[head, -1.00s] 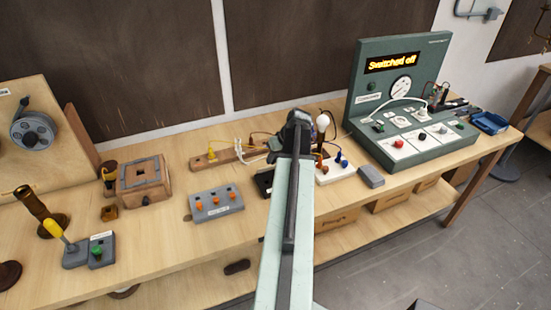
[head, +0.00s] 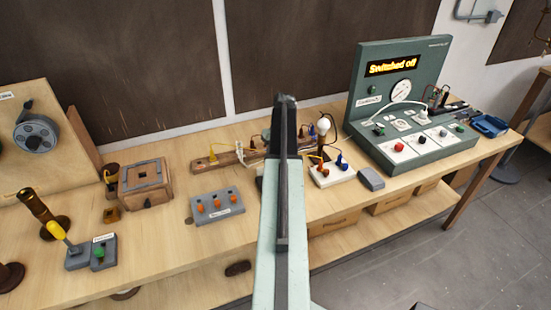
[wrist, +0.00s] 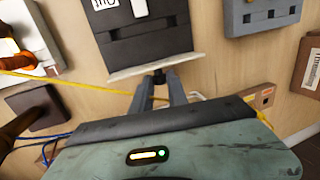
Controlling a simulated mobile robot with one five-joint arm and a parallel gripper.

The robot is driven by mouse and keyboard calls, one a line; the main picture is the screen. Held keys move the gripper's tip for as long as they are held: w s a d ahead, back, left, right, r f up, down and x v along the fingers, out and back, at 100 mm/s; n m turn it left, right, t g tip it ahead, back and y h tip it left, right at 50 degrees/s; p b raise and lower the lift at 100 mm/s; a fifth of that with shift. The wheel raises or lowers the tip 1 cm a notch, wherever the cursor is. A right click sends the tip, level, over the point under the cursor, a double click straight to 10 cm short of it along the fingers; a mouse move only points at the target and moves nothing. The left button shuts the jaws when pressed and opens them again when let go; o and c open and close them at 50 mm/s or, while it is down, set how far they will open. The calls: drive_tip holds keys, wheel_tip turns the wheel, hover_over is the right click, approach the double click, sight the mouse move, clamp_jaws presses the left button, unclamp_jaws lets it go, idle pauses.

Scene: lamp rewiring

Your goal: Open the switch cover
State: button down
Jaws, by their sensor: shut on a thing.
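The switch box (wrist: 150,38) shows in the wrist view as a black body with a pale strip (wrist: 155,68) along its near edge and a white label, partly cut off at the top. A small dark knob (wrist: 160,76) stands out at that edge. My gripper (wrist: 160,83) is shut on this knob, with one finger on each side. How far the cover is raised, I cannot tell. In the head view my arm hides the gripper and most of the switch box; only a dark sliver shows left of the arm.
A grey block with orange knobs (head: 217,204) lies left of my arm. A wooden strip (head: 232,157) with wires lies behind. Bare table lies in front.

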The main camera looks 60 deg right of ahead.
drive_tip(key=shift+w+d+f+g+y+b, duration=0.15)
drive_tip(key=shift+f+g+y+b, duration=0.05)
drive_tip(key=shift+g+y+b, duration=0.2)
drive_tip(key=shift+w+d+f+g+y+b, duration=0.2)
drive_tip(key=shift+g+y, duration=0.1)
drive_tip(key=shift+g, duration=0.2)
drive_tip(key=c, duration=1.3)
unclamp_jaws()
drive_tip(key=shift+r, duration=0.1)
drive_tip(key=p+v, duration=0.7)
drive_tip(key=shift+w+d+r, duration=0.15)
drive_tip(key=shift+r, duration=0.2)
